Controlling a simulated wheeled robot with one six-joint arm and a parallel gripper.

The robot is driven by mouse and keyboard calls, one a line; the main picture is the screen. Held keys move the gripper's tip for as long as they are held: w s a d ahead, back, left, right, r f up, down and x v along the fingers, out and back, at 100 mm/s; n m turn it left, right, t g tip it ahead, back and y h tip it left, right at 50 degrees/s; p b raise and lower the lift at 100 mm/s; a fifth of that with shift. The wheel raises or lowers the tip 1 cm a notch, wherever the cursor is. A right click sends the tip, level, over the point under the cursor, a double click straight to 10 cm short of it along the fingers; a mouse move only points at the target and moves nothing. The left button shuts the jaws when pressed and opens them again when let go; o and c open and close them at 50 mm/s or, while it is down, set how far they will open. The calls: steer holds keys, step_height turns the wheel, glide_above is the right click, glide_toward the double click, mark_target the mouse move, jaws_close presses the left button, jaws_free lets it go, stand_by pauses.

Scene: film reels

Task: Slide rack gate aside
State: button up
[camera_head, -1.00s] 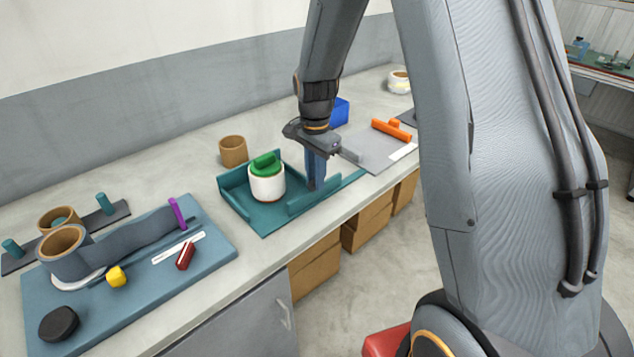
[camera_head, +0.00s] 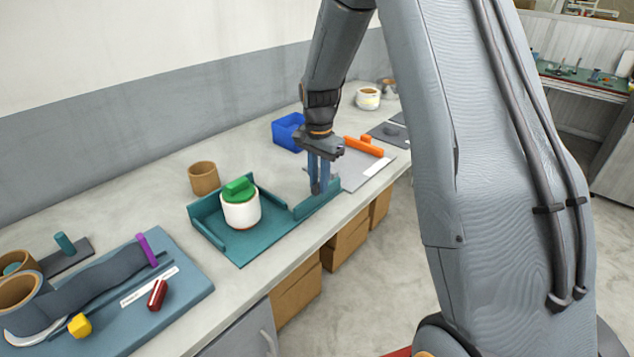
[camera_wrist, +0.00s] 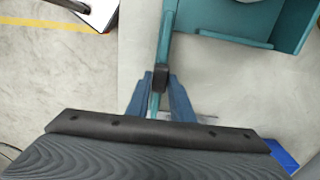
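The teal rack (camera_head: 240,255) stands on the bench, with raised walls at its left and back. Its teal gate (camera_head: 304,207) is a low upright panel on a rail that runs along the bench front and past the rack's right end. The gate stands mostly to the right of the rack's open front. My gripper (camera_head: 319,188) points down at the gate's right part. In the wrist view, the blue fingers (camera_wrist: 160,80) close on a small dark knob on the gate (camera_wrist: 166,40). The rack (camera_wrist: 292,38) is at the upper right there.
A white jar (camera_head: 241,215) with a green top stands in the rack. A brown cup (camera_head: 203,178) is behind it. A blue bin (camera_head: 287,133) and a grey board (camera_head: 352,182) with an orange piece (camera_head: 363,147) lie beyond my gripper. A blue splicing mat (camera_head: 190,300) is at left.

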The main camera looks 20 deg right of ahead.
steer(key=o, duration=0.4)
steer(key=shift+w+d, duration=0.1)
steer(key=shift+d, duration=0.1)
steer(key=shift+a, duration=0.1)
steer(key=shift+r, duration=0.1)
steer(key=shift+r, duration=0.35)
step_height(320, 180, up, 7)
steer(key=shift+f+b, duration=0.1)
steer(key=shift+b, duration=0.95)
